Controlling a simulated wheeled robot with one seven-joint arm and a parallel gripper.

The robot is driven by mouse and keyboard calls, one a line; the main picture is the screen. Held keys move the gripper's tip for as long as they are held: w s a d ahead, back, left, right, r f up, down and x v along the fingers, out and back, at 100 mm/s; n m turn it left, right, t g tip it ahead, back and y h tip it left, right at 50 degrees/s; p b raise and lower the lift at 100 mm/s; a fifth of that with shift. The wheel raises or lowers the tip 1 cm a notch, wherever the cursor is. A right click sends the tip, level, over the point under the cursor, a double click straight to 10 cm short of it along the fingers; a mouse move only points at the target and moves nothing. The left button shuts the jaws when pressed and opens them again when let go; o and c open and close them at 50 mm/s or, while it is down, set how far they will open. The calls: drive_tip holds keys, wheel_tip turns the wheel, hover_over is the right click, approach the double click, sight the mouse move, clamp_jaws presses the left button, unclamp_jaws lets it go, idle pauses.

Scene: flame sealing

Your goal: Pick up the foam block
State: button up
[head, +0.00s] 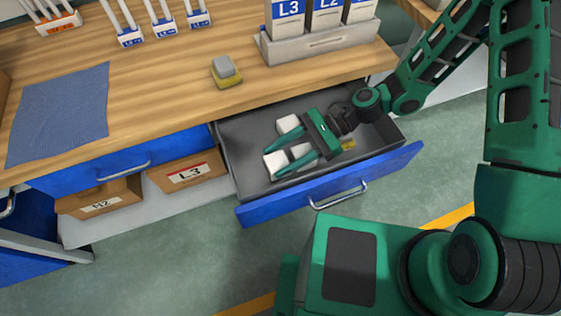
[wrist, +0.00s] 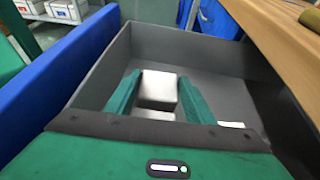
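Several white blocks that look like foam lie in the open grey drawer (head: 232,140). One white block (head: 276,163) lies near my fingertips, and another (head: 302,152) lies closer to the palm. A third white block (head: 289,124) lies on the far side of my fingers. My gripper (head: 273,163) reaches into the drawer with its two green fingers spread apart. In the wrist view a white block (wrist: 158,86) shows between the fingers (wrist: 160,77), with part of another white block (wrist: 155,115) nearer the palm. I cannot tell whether the fingers touch them.
The drawer's blue front (head: 330,185) and dark walls surround my gripper. A grey and yellow block (head: 226,71) sits on the wooden worktop (head: 175,75) above. A blue cloth (head: 60,115) lies at left, and a labelled holder (head: 320,42) stands at the back.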

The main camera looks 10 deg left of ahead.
sight(281, 159)
drive_tip(key=c, duration=0.4)
drive_tip(key=shift+c, duration=0.2)
drive_tip(key=shift+r, duration=0.85)
wheel_tip(281, 159, up, 3)
drive_tip(key=shift+f, duration=0.2)
drive_tip(key=s+a+r, duration=0.6)
drive_tip(key=a, duration=0.4)
drive_tip(key=shift+r, duration=0.35)
